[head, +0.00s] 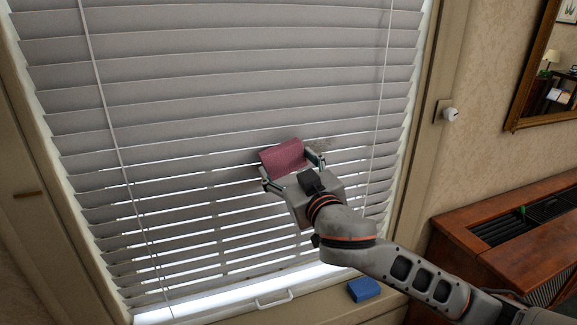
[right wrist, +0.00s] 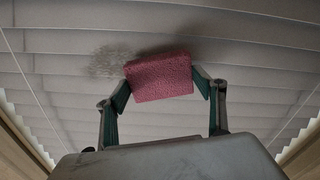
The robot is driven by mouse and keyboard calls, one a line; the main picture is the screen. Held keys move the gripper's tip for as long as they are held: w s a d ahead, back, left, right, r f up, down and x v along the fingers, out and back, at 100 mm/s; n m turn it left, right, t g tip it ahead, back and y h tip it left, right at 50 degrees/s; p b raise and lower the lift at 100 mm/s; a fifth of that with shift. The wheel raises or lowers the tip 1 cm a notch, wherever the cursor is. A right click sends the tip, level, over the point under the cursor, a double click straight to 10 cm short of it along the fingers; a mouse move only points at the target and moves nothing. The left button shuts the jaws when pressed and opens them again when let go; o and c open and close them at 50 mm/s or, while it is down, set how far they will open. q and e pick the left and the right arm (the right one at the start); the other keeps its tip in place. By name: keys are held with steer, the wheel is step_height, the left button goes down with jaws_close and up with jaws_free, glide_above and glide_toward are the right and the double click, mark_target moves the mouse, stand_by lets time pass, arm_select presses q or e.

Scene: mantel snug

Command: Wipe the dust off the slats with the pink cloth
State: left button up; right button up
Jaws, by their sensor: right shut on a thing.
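The pink cloth (head: 284,158) is a folded block held up at the middle of the blind. My right gripper (head: 291,168) is shut on it, one finger at each side. In the right wrist view the cloth (right wrist: 160,77) sits between the fingertips of the gripper (right wrist: 163,82), close to the slats; I cannot tell whether it touches them. The grey-white slats (head: 215,75) span the window. A grey dust patch (right wrist: 109,60) shows on them just left of the cloth in the right wrist view. My left gripper is not in view.
Thin cords (head: 107,110) hang down the blind. A blue block (head: 363,289) lies on the sill below, near a white handle (head: 273,299). A wooden cabinet (head: 490,215) stands at right under a framed mirror (head: 545,75).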

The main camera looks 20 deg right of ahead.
mark_target(299, 160)
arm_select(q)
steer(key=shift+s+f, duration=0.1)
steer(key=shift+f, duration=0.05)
arm_select(e)
steer(key=shift+w, duration=0.2)
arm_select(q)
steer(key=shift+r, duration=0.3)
arm_select(e)
steer(key=shift+w, duration=0.45)
steer(key=shift+w, duration=0.25)
steer(key=shift+d, duration=0.1)
steer(key=shift+d+p, duration=0.6)
steer(key=shift+d, duration=0.9)
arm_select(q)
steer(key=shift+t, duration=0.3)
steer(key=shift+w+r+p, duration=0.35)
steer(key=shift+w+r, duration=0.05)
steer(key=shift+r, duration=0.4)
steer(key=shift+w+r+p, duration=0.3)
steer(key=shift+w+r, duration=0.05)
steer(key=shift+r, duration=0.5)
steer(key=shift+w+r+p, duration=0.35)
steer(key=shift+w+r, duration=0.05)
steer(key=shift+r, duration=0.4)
arm_select(e)
steer(key=shift+w+d, duration=0.2)
steer(key=shift+d, duration=3.35)
